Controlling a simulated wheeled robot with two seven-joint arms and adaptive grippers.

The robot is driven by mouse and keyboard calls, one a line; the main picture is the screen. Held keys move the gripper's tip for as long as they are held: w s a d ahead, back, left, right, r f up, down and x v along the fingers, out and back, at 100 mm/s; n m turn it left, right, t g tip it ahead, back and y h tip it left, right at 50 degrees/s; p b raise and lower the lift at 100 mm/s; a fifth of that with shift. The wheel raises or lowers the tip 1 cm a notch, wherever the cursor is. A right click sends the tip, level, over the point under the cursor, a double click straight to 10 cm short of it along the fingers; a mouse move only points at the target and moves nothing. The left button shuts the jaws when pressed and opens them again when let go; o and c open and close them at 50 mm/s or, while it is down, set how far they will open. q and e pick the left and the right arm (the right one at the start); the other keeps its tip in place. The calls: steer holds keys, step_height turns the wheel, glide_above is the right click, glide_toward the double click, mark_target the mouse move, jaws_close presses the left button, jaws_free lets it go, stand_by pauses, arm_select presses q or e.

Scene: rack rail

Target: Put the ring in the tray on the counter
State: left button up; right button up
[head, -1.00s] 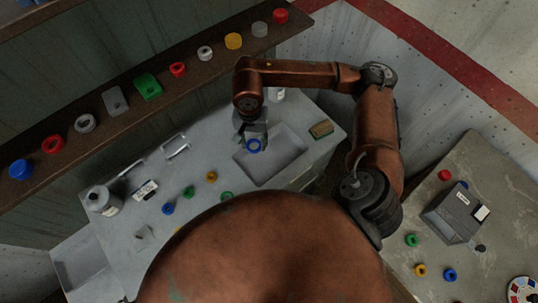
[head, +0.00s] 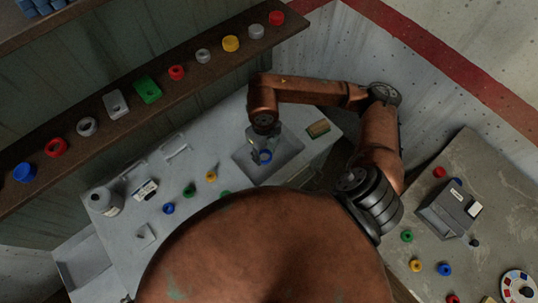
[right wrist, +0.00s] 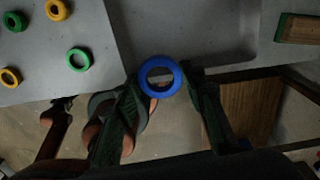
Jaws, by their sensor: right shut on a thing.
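The blue ring (head: 265,156) is held at the fingertips of my right gripper (head: 260,146). In the head view it shows against the grey recessed tray (head: 287,144) in the counter. In the right wrist view the ring (right wrist: 161,64) sits between the two dark fingers of the gripper (right wrist: 164,80), its hole facing the camera. There it overlaps the near edge of the tray (right wrist: 215,25). I cannot tell how high it is above the tray floor.
Small coloured rings lie on the counter left of the tray, among them a yellow one (head: 211,176). A green-and-brown block (head: 318,129) lies right of the tray. A shelf (head: 118,120) with several parts runs behind. A side table (head: 455,160) stands at right.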

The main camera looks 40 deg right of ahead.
steer(key=m, duration=0.3)
steer(key=s+m, duration=0.1)
steer(key=m, duration=0.2)
steer(key=s+m, duration=0.1)
steer(key=m, duration=0.2)
steer(key=shift+d+p, duration=0.35)
steer(key=shift+d, duration=0.05)
steer(key=s+m, duration=0.1)
steer(key=m, duration=0.6)
steer(key=p, duration=0.2)
glide_above(282, 145)
steer(key=s, duration=0.1)
steer(key=f, duration=0.8)
steer(key=shift+a+f, duration=0.25)
steer(key=shift+a, duration=0.15)
steer(key=shift+w+d+f, duration=0.35)
steer(key=shift+d+f, duration=0.1)
steer(key=shift+f, duration=0.2)
step_height(282, 145, down, 3)
steer(key=shift+p, duration=0.7)
steer(key=shift+f, duration=0.1)
steer(key=shift+f, duration=0.15)
